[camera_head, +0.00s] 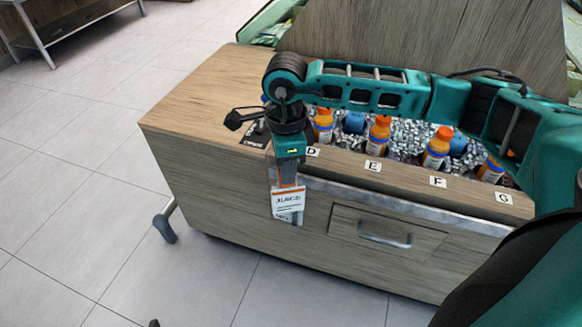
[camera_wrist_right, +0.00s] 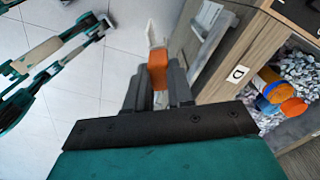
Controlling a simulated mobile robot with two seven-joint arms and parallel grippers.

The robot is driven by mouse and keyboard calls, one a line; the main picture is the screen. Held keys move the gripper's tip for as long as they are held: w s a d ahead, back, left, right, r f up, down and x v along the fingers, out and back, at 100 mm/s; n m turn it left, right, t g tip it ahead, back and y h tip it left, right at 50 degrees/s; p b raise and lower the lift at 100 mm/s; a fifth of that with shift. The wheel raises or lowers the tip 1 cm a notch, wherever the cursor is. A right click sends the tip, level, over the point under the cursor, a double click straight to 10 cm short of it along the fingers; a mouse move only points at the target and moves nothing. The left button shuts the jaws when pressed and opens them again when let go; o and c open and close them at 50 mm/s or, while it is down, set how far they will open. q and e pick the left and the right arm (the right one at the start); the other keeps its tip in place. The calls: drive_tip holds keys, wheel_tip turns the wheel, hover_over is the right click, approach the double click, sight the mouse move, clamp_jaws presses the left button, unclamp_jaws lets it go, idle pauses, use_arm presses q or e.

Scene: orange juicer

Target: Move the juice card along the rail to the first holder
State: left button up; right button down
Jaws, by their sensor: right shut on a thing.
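The juice card (camera_head: 288,199) is a white tag with an orange top band and dark print, hanging at the left end of the counter's front. My right gripper (camera_head: 287,183) points down and is shut on its top edge. In the right wrist view the card's orange part (camera_wrist_right: 158,65) sits between the fingers (camera_wrist_right: 160,92). The metal rail (camera_head: 400,205) runs along the front edge to the right of the card. I cannot tell whether card and rail touch. No separate holder can be made out. A teal arm, seemingly my left (camera_wrist_right: 45,65), shows in the wrist view; its jaws are unclear.
The wooden counter (camera_head: 205,110) holds orange-capped bottles (camera_head: 380,135) in ice behind labels D (camera_head: 312,152), E (camera_head: 373,166), F (camera_head: 438,181) and G (camera_head: 503,198). A drawer handle (camera_head: 385,236) protrudes below the rail. The tiled floor (camera_head: 85,200) at left is mostly clear.

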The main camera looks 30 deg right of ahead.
drive_tip(key=m, duration=0.2)
drive_tip(key=f+m, duration=0.1)
drive_tip(key=m, duration=0.1)
drive_tip(key=d+m, duration=0.1)
drive_tip(key=m, duration=0.1)
drive_tip(key=shift+w+f, duration=0.1)
drive_tip(key=shift+f, duration=0.2)
drive_tip(key=shift+w+d, duration=1.05)
drive_tip(key=shift+d, duration=0.25)
drive_tip(key=b, duration=0.3)
hover_over(303, 175)
drive_tip(key=shift+f+b, duration=0.5)
drive_tip(key=shift+f, duration=0.45)
drive_tip(key=shift+f+b, duration=1)
drive_tip(key=shift+f, duration=0.5)
use_arm(q)
drive_tip(key=f, duration=0.2)
drive_tip(key=d+f, duration=0.1)
drive_tip(key=f, duration=0.1)
drive_tip(key=shift+w+d+f, duration=0.1)
drive_tip(key=shift+w+f, duration=0.05)
drive_tip(key=shift+f, duration=0.05)
use_arm(e)
drive_tip(key=shift+f, duration=0.25)
